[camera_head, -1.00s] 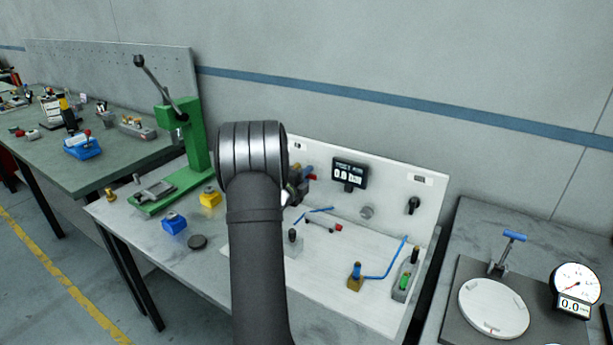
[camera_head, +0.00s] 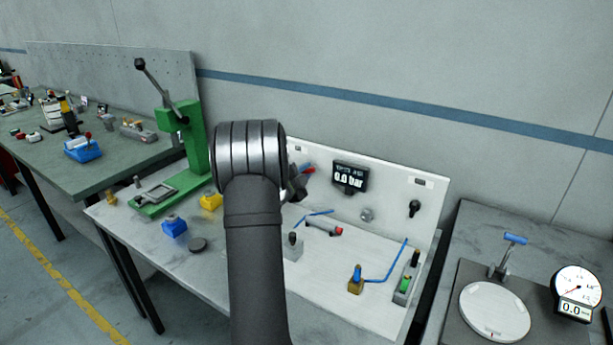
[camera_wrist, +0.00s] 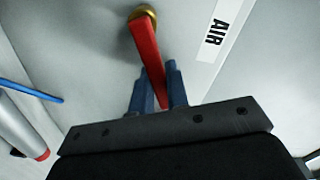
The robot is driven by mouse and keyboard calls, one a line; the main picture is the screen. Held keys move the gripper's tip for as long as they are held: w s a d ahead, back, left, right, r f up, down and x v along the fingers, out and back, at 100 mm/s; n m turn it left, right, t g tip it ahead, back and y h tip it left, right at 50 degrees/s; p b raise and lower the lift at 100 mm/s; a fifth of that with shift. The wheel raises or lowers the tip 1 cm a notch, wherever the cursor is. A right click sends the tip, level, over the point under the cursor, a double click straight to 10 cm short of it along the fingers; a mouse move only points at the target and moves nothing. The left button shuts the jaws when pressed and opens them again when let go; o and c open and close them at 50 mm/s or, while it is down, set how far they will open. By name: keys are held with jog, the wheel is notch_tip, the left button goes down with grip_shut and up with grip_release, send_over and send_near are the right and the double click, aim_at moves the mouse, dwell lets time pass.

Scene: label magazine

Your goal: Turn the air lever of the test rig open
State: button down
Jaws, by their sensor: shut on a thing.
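The red air lever (camera_wrist: 147,48) runs down from a brass pivot (camera_wrist: 142,13) on the pale panel in the wrist view. My gripper (camera_wrist: 157,82) has its two blue-grey fingers on either side of the lever's lower part and is shut on it. A white label reading AIR (camera_wrist: 219,30) is to the right of the lever. In the head view, the red lever (camera_head: 308,170) shows just right of my arm, pointing right and slightly up. My gripper is mostly hidden behind my arm there, with a dark part visible below the lever.
The test rig's white back panel (camera_head: 320,158) carries a display (camera_head: 350,177) reading 0.0 bar and a black knob (camera_head: 414,208). A red-ended cylinder (camera_head: 325,229), blue hoses and a brass fitting (camera_head: 356,282) are on its base. A green press (camera_head: 193,150) stands to the left.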

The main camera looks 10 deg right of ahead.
aim_at(298, 154)
jog(key=n, duration=0.1)
jog(key=r+n, duration=0.1)
jog(key=n, duration=0.1)
jog(key=shift+w+a+r+n, duration=0.25)
jog(key=shift+w+a+n, duration=0.15)
jog(key=n, duration=0.2)
jog(key=shift+w+a+r+n, duration=0.35)
jog(key=shift+r+n, duration=0.05)
jog(key=n, duration=0.1)
jog(key=w+a+n, duration=0.1)
jog(key=n, duration=0.1)
jog(key=shift+r, duration=0.35)
jog(key=shift+w+a+n, duration=0.3)
jog(key=shift+n, duration=0.55)
jog(key=shift+w+a+n, duration=0.25)
jog(key=shift+n, duration=0.6)
jog(key=shift+r, duration=0.1)
jog(key=c, duration=1.5)
grip_release()
jog(key=shift+o, duration=0.5)
jog(key=v, duration=1.7)
